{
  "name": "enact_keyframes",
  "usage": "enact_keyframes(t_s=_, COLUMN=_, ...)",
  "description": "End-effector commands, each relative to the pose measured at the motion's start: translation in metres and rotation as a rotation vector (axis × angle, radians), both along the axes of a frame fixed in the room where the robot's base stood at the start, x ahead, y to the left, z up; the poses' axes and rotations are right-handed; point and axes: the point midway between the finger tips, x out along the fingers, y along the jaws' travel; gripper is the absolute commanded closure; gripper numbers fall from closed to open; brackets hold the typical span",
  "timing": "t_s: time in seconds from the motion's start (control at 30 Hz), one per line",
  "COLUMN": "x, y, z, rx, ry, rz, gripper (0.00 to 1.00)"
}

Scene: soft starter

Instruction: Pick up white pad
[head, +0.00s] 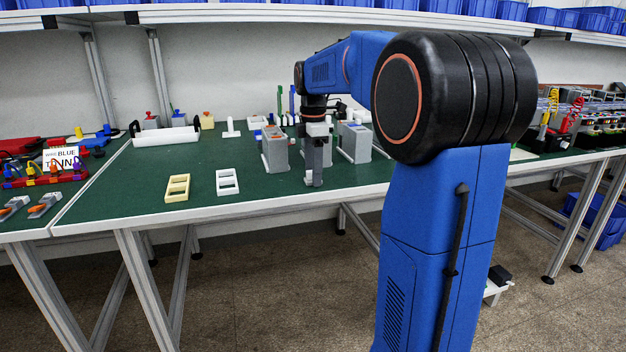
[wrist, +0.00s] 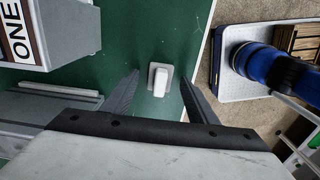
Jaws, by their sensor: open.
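In the wrist view a small white pad (wrist: 158,80), a raised block on a pale square base, stands on the green table top (wrist: 165,35). My gripper (wrist: 160,75) is open, with one dark finger on each side of the pad and visible gaps to both. In the head view my gripper (head: 316,182) points down close over the table near its front edge. A small pale patch shows by the fingertips there, but I cannot tell if it is the pad.
Grey boxes (head: 275,152) stand left and right (head: 355,144) of my gripper. A white frame (head: 228,183) and a cream frame (head: 177,188) lie further left. In the wrist view, a grey box labelled ONE (wrist: 70,28) is at upper left. Table is clear around the pad.

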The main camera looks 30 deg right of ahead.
Motion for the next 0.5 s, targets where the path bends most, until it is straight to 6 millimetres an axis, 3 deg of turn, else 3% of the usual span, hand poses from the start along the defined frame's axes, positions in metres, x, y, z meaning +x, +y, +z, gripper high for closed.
enact_keyframes(t_s=0.27, x=0.0002, y=-0.0001, z=-0.0031, rx=0.000, ry=-0.001, rz=0.000, gripper=0.47)
enact_keyframes(t_s=0.43, x=0.0002, y=-0.0001, z=-0.0031, rx=0.000, ry=-0.001, rz=0.000, gripper=0.85)
enact_keyframes(t_s=0.5, x=0.0002, y=-0.0001, z=-0.0031, rx=0.000, ry=-0.001, rz=0.000, gripper=0.91)
